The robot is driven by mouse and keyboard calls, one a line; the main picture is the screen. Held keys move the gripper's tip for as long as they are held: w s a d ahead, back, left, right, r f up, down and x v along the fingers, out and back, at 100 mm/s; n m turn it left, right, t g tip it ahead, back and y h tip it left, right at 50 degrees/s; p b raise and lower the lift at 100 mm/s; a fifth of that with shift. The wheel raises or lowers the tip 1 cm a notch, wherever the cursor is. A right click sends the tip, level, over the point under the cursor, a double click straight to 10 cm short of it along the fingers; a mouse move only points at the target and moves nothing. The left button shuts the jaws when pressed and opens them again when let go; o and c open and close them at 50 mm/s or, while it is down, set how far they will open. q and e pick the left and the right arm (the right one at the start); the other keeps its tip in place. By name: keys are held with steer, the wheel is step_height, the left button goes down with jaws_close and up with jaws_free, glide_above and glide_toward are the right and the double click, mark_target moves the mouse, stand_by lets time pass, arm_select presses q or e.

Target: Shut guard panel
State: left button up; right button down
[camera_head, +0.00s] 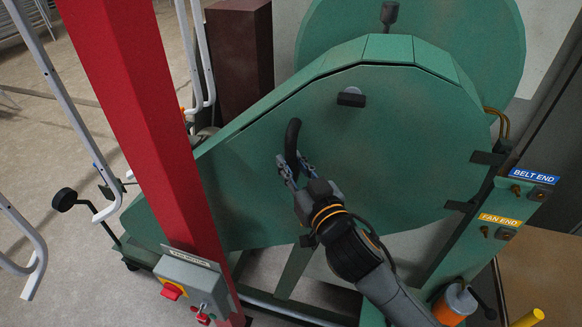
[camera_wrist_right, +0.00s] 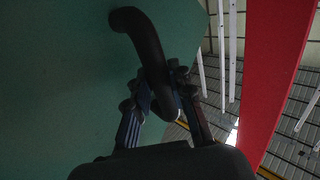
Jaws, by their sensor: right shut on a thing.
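The guard panel (camera_head: 375,140) is a large green plate on the green machine, with hinges on its right side. A black curved handle (camera_head: 292,140) sticks out near its left part. My right gripper (camera_head: 290,172) is shut on the lower end of this handle. In the right wrist view the handle (camera_wrist_right: 148,50) curves down from the green panel (camera_wrist_right: 55,80) and passes between the fingers of my right gripper (camera_wrist_right: 160,95). I cannot tell how wide a gap, if any, lies between the panel and the machine's housing. My left gripper is not in view.
A red post (camera_head: 145,110) stands left of the panel, with a grey switch box (camera_head: 195,285) low on it. White chair frames (camera_head: 60,80) hang at the left. A dark red column (camera_head: 240,50) stands behind. Blue (camera_head: 534,175) and yellow labels mark the right post.

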steer(key=shift+w+d+r, duration=0.1)
steer(key=shift+w+d, duration=0.05)
steer(key=shift+w, duration=0.55)
steer(key=shift+w+d+r, duration=0.1)
steer(key=shift+w, duration=0.55)
steer(key=c, duration=1.1)
jaws_free()
steer(key=shift+d, duration=0.1)
steer(key=shift+s+f, duration=0.1)
